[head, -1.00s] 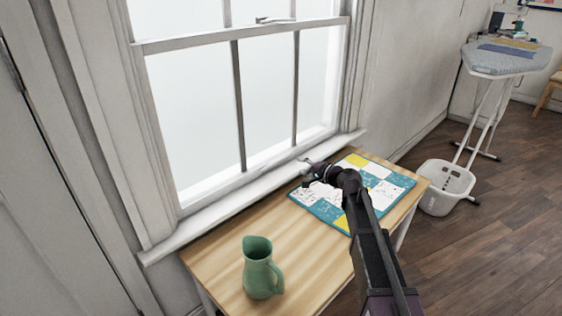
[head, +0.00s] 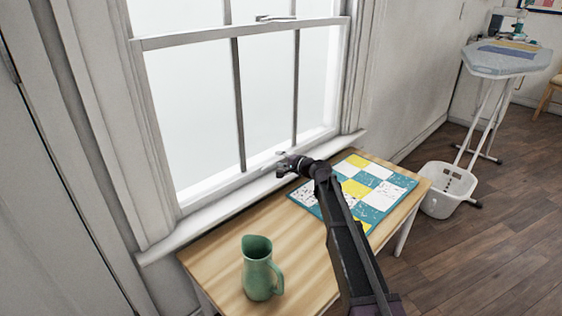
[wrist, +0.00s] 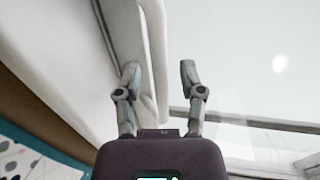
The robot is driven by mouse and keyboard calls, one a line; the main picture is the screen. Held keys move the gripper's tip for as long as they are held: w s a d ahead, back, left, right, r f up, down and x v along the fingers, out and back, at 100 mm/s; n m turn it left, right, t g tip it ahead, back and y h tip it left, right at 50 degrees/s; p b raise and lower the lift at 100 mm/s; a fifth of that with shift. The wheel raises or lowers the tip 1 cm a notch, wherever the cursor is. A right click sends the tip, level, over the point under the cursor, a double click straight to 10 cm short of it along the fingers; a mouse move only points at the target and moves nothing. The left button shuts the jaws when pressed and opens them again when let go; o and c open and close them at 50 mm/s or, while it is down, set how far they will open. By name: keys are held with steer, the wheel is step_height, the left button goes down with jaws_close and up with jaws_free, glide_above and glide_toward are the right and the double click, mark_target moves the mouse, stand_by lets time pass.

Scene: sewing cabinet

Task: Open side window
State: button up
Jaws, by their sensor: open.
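The side window (head: 190,110) is a white sash window, and its lower sash appears to be down at the sill. A small catch (head: 275,18) sits on its middle rail. My gripper (head: 281,165) is in front of the lower sash's bottom rail, near the sill (head: 215,215). In the wrist view, my gripper (wrist: 159,72) is open with its two fingers apart. A white rail (wrist: 153,40) runs behind the left finger and partly into the gap; glass (wrist: 240,60) lies behind the right finger. I cannot tell whether a finger touches the rail.
A wooden table (head: 215,265) stands below the sill. It bears a green jug (head: 260,275) at the front left and a patchwork mat (head: 375,190) under and beside my arm. A white basket (head: 447,190) and an ironing board (head: 505,62) stand at the right.

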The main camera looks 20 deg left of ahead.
jaws_close()
steer(key=shift+r, duration=0.15)
steer(key=p, duration=2.5)
glide_toward(271, 93)
steer(key=x, duration=0.5)
steer(key=shift+a+r, duration=0.15)
steer(key=shift+r, duration=0.05)
jaws_free()
steer(key=shift+f, duration=0.2)
